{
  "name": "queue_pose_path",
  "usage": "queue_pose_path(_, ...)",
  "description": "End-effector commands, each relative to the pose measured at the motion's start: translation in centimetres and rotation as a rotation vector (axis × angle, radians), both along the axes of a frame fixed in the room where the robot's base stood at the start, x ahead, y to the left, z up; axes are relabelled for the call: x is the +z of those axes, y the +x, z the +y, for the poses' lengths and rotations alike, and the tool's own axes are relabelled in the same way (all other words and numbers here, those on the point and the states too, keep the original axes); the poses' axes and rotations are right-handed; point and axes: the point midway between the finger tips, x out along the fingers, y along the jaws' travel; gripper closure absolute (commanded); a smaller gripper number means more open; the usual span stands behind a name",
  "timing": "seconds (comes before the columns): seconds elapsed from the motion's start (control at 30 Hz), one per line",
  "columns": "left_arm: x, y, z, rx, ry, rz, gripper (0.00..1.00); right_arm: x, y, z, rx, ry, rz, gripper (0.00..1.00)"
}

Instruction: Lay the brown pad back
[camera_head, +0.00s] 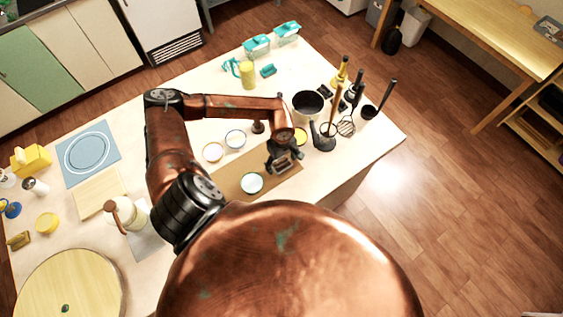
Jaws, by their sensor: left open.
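The brown pad (240,167) lies flat on the pale table in the middle of the camera_head view. A small bowl (252,183) with a pale inside stands on it or at its front edge. My left gripper (285,168) is open over the pad's right part, pointing down, and hides some of it. I cannot tell whether the fingers touch the pad. My right gripper is not in view.
Small bowls (235,139) stand behind the pad. A dark pot (308,104) and a dark holder (324,137) with utensils are close by on the right. A white jug (125,215) stands left of my arm. A blue mat (88,153) lies far left.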

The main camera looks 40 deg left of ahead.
Motion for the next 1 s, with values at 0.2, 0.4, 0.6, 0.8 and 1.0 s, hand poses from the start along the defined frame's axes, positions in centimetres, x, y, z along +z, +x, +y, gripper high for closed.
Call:
queue_pose_path(0.2, 0.3, 0.0, 0.0, 0.001, 0.0, 0.0, 0.27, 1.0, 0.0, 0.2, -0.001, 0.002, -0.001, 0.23)
queue_pose_path(0.4, 3.5, -0.1, 0.3, -0.002, 0.003, -0.004, 0.27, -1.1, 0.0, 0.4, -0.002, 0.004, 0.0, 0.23)
queue_pose_path(0.6, 6.6, -0.3, 0.3, -0.001, 0.0, -0.002, 0.27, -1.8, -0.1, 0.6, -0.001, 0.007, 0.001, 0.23)
queue_pose_path(0.8, 7.8, -0.4, 0.3, -0.001, 0.001, 0.0, 0.27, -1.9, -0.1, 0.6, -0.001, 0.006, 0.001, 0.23)
queue_pose_path(1.0, 7.8, -0.4, 0.3, 0.0, 0.0, 0.0, 0.32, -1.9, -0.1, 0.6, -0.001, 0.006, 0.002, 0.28)
